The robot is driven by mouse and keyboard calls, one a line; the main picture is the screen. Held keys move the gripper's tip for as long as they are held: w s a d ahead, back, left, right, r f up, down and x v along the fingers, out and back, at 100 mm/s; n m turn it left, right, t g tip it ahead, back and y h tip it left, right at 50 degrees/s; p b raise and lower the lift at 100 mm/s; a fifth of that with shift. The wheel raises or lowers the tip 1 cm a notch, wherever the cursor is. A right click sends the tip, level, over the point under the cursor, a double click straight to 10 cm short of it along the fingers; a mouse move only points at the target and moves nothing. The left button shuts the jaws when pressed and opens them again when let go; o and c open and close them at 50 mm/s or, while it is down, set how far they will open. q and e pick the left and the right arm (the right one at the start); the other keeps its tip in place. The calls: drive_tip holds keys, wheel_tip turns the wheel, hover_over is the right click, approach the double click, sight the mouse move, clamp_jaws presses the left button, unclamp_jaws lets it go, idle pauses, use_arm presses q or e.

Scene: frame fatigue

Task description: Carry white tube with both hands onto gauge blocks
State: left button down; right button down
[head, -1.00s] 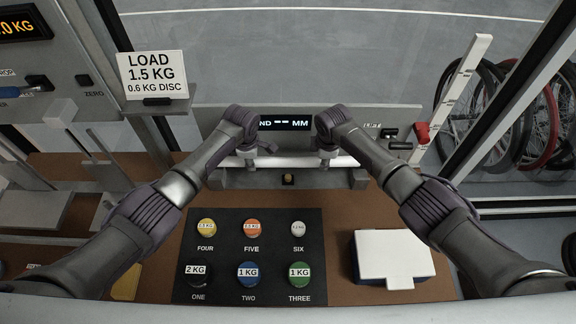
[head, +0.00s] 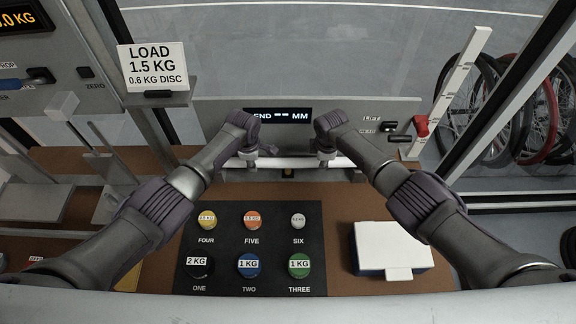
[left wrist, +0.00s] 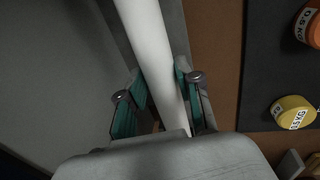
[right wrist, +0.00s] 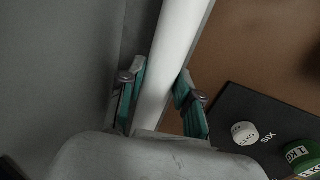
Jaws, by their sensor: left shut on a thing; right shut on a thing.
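The white tube (head: 289,162) lies level, left to right, at the back of the bench in the head view. My left gripper (head: 247,158) is shut on it left of its middle, and my right gripper (head: 325,157) is shut on it to the right. The tube runs between the teal finger pads in the left wrist view (left wrist: 152,50) and in the right wrist view (right wrist: 174,50). The gauge blocks are hard to make out; a grey block (head: 354,174) shows below the tube at right. Whether the tube touches anything beneath it cannot be told.
A black mat (head: 225,226) with several labelled weights lies in front. A white-topped box (head: 392,247) stands at right. A gauge panel with a display (head: 283,115) is behind the tube. A red-clamped white post (head: 447,90) rises at back right. A load sign (head: 154,67) stands at left.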

use_arm(q)
drive_tip(key=shift+d+f, duration=0.15)
drive_tip(key=shift+f, duration=0.1)
use_arm(e)
drive_tip(key=shift+a+f, duration=0.15)
drive_tip(key=shift+f, duration=0.1)
use_arm(q)
drive_tip(key=c, duration=1.1)
unclamp_jaws()
use_arm(e)
drive_tip(key=c, duration=1.1)
unclamp_jaws()
use_arm(q)
drive_tip(key=o, duration=0.3)
use_arm(e)
drive_tip(key=o, duration=0.3)
use_arm(q)
drive_tip(key=shift+r, duration=0.1)
